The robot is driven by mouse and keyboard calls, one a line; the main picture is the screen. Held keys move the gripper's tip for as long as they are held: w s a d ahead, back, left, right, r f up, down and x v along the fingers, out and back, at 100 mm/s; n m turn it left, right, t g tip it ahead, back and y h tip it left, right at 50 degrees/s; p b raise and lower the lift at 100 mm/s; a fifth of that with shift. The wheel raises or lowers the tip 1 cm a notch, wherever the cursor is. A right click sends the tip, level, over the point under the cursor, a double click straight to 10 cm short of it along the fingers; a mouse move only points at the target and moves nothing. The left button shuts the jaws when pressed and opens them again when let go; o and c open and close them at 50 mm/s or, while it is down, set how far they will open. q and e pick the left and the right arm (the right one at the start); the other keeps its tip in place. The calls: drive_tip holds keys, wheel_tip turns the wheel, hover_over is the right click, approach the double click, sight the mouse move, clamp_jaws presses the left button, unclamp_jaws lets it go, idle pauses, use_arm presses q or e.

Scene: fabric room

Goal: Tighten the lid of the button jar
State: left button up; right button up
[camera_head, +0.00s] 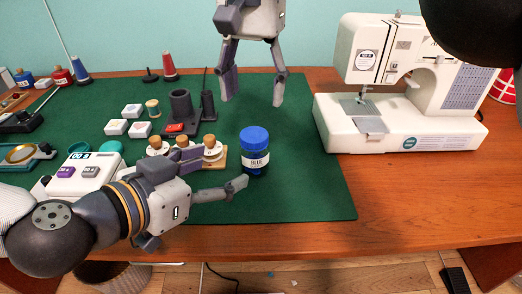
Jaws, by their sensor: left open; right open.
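The button jar (255,160) is dark blue with a label reading "BLUE". It stands upright on the green mat (300,180). A bright blue lid (254,138) sits on its top; how tight it is cannot be seen. My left gripper (222,169) comes in low from the left. My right gripper (254,97) hangs from above, fingers apart and pointing down, empty, above and behind the lid.
A white sewing machine (400,90) stands to the right. The mat right of the jar is clear.

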sight(247, 158)
use_arm(q)
drive_tip(key=shift+s, duration=0.1)
use_arm(e)
drive_tip(key=shift+s, duration=0.1)
use_arm(q)
drive_tip(key=shift+w+d+f, duration=0.2)
drive_tip(key=shift+w+f, duration=0.05)
drive_tip(key=shift+w, duration=0.05)
drive_tip(key=x, duration=1.1)
drive_tip(key=shift+w+d, duration=0.1)
drive_tip(key=shift+w, duration=0.1)
